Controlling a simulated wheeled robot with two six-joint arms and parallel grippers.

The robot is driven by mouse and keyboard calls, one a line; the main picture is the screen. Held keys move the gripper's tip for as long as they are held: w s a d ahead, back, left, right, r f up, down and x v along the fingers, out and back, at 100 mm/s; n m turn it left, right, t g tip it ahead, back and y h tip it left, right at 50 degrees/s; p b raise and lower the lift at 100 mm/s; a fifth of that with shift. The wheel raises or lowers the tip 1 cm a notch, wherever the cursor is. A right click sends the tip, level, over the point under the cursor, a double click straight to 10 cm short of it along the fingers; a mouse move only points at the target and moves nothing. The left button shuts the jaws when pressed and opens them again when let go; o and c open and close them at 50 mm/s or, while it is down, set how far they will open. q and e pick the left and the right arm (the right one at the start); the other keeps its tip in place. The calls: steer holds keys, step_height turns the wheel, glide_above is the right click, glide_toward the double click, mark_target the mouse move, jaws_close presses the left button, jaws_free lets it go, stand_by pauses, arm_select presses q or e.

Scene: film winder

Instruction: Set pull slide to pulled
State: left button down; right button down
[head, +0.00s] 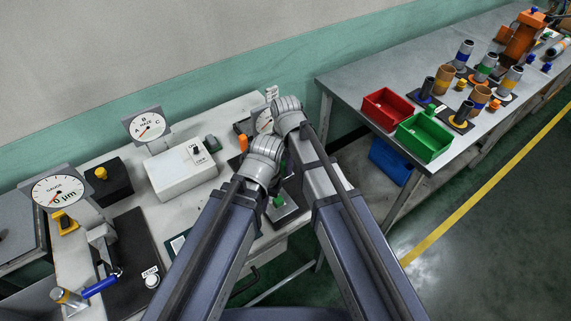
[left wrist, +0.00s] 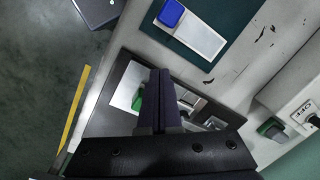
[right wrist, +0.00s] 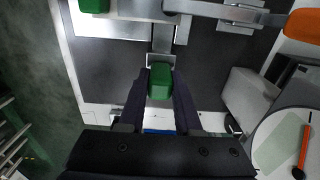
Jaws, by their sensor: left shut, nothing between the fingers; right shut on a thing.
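In the right wrist view my right gripper (right wrist: 160,88) is shut on a green block-shaped knob (right wrist: 160,80). The knob sits at the end of a narrow metal slide piece (right wrist: 162,42) on a dark plate (right wrist: 205,70). My left gripper (left wrist: 158,78) is shut and empty above the same station in the left wrist view. A second green knob (left wrist: 137,100) shows beside its fingers, on a bright metal plate; it also shows in the head view (head: 278,201). In the head view my wrists hide both sets of fingertips and the held knob.
An orange-handled lever (right wrist: 303,24) and a round dial (right wrist: 285,140) stand close to my right gripper. A white switch box (head: 182,175) is left of my arms. Red (head: 386,108) and green (head: 424,137) bins stand on the right table.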

arm_select(q)
steer(key=shift+a, duration=0.1)
arm_select(e)
steer(key=w+d, duration=0.2)
steer(key=d, duration=0.1)
steer(key=w+d, duration=0.1)
steer(key=d, duration=0.1)
steer(key=shift+w+d, duration=0.15)
steer(key=shift+w, duration=0.2)
steer(key=c, duration=0.7)
jaws_free()
steer(key=shift+d, duration=0.1)
steer(key=shift+o, duration=0.5)
arm_select(q)
step_height(320, 180, up, 8)
steer(key=p, duration=0.8)
arm_select(e)
step_height(320, 180, up, 8)
arm_select(q)
steer(key=shift+f, duration=0.1)
arm_select(e)
steer(key=shift+f, duration=0.1)
